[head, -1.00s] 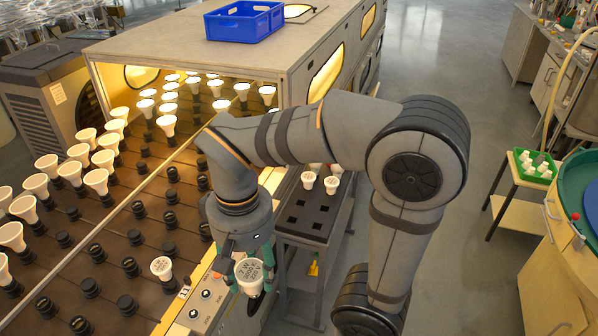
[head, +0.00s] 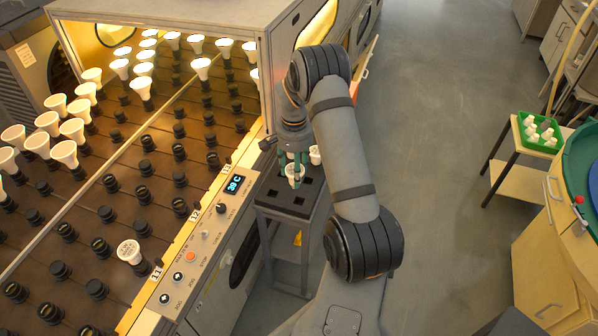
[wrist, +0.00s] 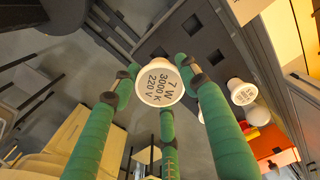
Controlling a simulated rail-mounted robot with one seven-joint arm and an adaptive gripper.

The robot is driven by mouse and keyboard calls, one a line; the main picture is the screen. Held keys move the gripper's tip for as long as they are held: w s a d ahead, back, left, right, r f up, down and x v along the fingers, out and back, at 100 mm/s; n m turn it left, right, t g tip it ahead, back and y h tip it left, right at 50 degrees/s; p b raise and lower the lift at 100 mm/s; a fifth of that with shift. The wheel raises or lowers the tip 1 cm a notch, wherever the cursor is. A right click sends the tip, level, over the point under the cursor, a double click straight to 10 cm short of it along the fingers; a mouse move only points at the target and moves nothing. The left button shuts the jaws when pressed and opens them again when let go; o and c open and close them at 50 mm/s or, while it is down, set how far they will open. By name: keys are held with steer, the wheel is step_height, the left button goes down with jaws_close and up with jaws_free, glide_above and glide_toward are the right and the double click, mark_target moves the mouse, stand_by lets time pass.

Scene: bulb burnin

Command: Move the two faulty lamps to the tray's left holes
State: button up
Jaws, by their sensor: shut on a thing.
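My gripper (head: 294,166) is shut on a white lamp (head: 295,171), over the dark tray (head: 284,208) beside the burn-in rack. In the wrist view the green fingers surround this lamp (wrist: 160,84), whose face reads 7 W, 3000 K, 220 V. Its base is hidden, so I cannot tell whether it touches a hole. The tray shows empty square holes at its near end. Another white lamp (head: 315,155) stands at the tray's far right; the wrist view shows two lamps there. An unlit white lamp (head: 129,252) sits in the rack's near row.
The rack's control panel (head: 222,205) lies left of the tray. Many lit lamps (head: 65,153) and empty black sockets (head: 101,247) fill the rack. A green crate (head: 540,132) stands on a side table at right. Open floor lies between.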

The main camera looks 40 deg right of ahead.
steer(key=shift+s+d+f, duration=0.15)
steer(key=shift+d+f, duration=0.5)
steer(key=shift+d, duration=0.05)
steer(key=shift+f+b, duration=1.5)
steer(key=shift+f, duration=0.75)
steer(key=shift+f, duration=0.15)
steer(key=shift+f+b, duration=1.9)
steer(key=shift+b, duration=0.05)
steer(key=o, duration=1.2)
steer(key=shift+r, duration=0.1)
step_height(320, 180, up, 12)
steer(key=shift+a+f, duration=0.1)
